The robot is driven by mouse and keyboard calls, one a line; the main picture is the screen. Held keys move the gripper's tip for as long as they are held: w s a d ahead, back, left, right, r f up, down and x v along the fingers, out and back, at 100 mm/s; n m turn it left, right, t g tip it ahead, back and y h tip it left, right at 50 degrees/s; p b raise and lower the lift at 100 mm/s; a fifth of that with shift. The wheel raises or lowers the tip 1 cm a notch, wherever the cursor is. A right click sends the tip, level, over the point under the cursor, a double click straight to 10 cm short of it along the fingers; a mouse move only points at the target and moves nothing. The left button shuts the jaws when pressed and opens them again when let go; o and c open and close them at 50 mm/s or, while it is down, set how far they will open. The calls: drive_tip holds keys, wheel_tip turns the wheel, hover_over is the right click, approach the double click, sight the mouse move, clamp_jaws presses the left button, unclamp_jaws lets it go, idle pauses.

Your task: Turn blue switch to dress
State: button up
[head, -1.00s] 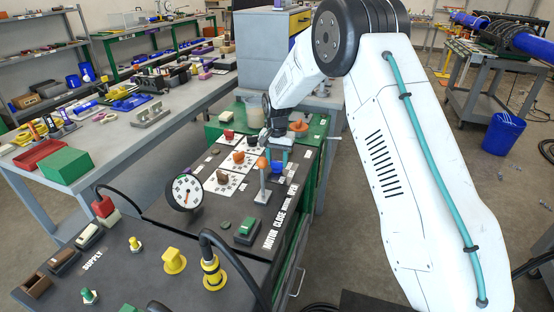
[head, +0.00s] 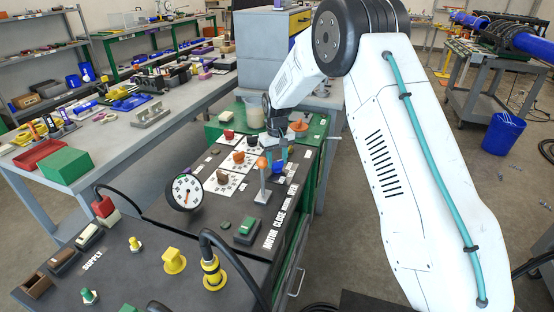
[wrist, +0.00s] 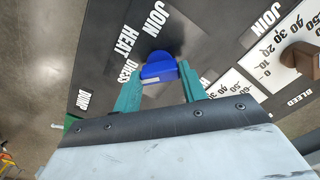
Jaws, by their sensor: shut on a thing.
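The blue switch (wrist: 158,66) sits on the dark panel in the wrist view, with a rounded top and a pale mark on its near face. The labels JOIN, HEAT and DRESS run along its left side, with DRESS (wrist: 132,71) closest to it. My gripper (wrist: 160,78) has its two teal fingers on either side of the switch and is shut on it. In the head view my gripper (head: 278,155) is low over the far right part of the panel. The switch's exact setting is hard to tell.
An orange-topped lever (head: 262,180) stands close in front of my gripper. A brown knob (wrist: 300,60) with a numbered dial lies to the right in the wrist view. A round gauge (head: 186,192) and a yellow connector with a black cable (head: 212,272) rise from the nearer panel.

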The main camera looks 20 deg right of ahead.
sight(277, 161)
drive_tip(key=shift+w+n, duration=0.1)
drive_tip(key=shift+n, duration=0.4)
drive_tip(key=o, duration=1)
wheel_tip(277, 161, up, 8)
drive_tip(key=shift+f, duration=0.1)
drive_tip(key=s+d+r+m, duration=0.1)
drive_tip(key=s+r, duration=0.4)
drive_tip(key=s, duration=1.1)
drive_tip(key=s+d+r+m+t, duration=0.1)
drive_tip(key=s+r, duration=0.5)
drive_tip(key=s, duration=1)
drive_tip(key=s+d+r+m, duration=0.1)
drive_tip(key=s+r, duration=0.4)
drive_tip(key=s, duration=1.2)
drive_tip(key=shift+d+r, duration=0.15)
drive_tip(key=shift+r, duration=0.1)
